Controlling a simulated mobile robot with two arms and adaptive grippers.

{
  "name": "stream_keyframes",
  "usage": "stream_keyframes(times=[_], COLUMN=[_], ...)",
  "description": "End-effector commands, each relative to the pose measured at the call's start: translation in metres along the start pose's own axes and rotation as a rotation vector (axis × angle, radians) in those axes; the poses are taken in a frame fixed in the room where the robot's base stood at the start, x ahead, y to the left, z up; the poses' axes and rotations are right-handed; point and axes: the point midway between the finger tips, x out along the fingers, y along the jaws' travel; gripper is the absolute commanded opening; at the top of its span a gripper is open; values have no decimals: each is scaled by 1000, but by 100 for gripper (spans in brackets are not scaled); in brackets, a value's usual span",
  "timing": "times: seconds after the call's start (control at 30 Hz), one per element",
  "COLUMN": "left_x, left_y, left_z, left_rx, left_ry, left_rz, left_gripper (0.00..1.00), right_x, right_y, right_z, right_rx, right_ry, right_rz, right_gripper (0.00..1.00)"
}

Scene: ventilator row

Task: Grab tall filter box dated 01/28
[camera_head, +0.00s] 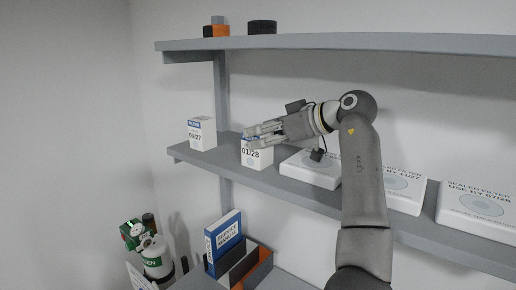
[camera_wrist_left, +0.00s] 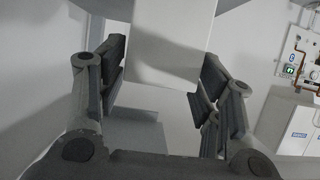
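The tall white filter box dated 01/28 (camera_head: 257,157) stands on the middle shelf (camera_head: 300,193). My left gripper (camera_head: 258,135) is at its upper part, and its fingers cover the top of the box in the head view. In the left wrist view, the white box (camera_wrist_left: 168,50) is between the two widely spread fingers of my left gripper (camera_wrist_left: 162,80). Each finger is close beside a side of the box; I cannot tell whether they touch it. My right gripper is not in view.
A similar box dated 09/27 (camera_head: 202,134) stands to the left. A flat white filter box (camera_head: 310,169) lies just right, with more flat boxes (camera_head: 402,190) farther along. The upper shelf (camera_head: 340,42) runs above.

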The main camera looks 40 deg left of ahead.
Motion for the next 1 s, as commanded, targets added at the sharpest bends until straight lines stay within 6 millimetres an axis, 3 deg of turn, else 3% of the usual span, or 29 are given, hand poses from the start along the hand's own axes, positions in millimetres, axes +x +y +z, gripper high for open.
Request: stream_keyframes(times=[0.03, 0.2, 0.57, 0.87, 1.0], left_x=[0, 0, -1, -12, -12], left_y=[0, 0, 0, 0, -22], left_z=[0, 0, -4, -31, -28], left_rx=[0, 0, -2, -4, -5], left_ry=[0, 0, 1, 2, -1], left_rz=[0, 0, 0, 0, -1], left_gripper=[48, 28, 27, 27, 27], right_x=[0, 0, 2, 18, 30], right_y=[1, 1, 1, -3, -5], right_z=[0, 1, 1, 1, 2], right_rx=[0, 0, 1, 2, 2], right_ry=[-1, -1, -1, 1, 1], right_rz=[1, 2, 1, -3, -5], right_gripper=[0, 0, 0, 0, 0])
